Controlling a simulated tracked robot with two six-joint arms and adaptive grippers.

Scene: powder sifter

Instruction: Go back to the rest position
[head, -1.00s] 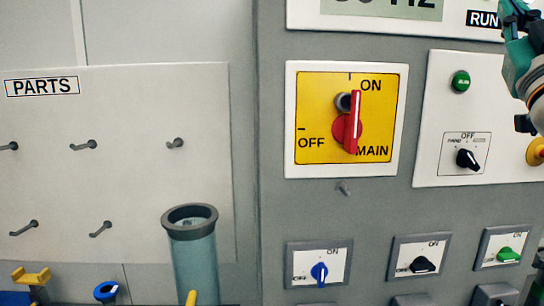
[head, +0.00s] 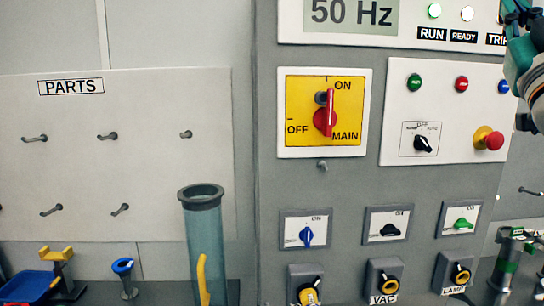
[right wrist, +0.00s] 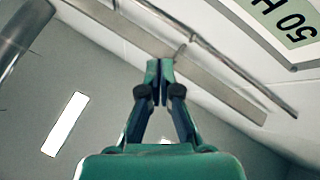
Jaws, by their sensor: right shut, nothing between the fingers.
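My right gripper (right wrist: 159,85) shows in the right wrist view with its green fingers closed together and nothing between them. Behind it are the ceiling, a pipe and a light. In the head view my right arm is at the upper right edge, in front of the right side of the control panel, partly cut off by the frame. It is apart from the switches. My left gripper is in neither view.
The panel holds a red main switch (head: 325,121) turned to ON, a red stop button (head: 493,141) and small switches. A display (head: 351,14) reads 50 Hz. A clear tube (head: 204,240) stands before a pegboard (head: 120,170). A blue tray (head: 28,285) is lower left.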

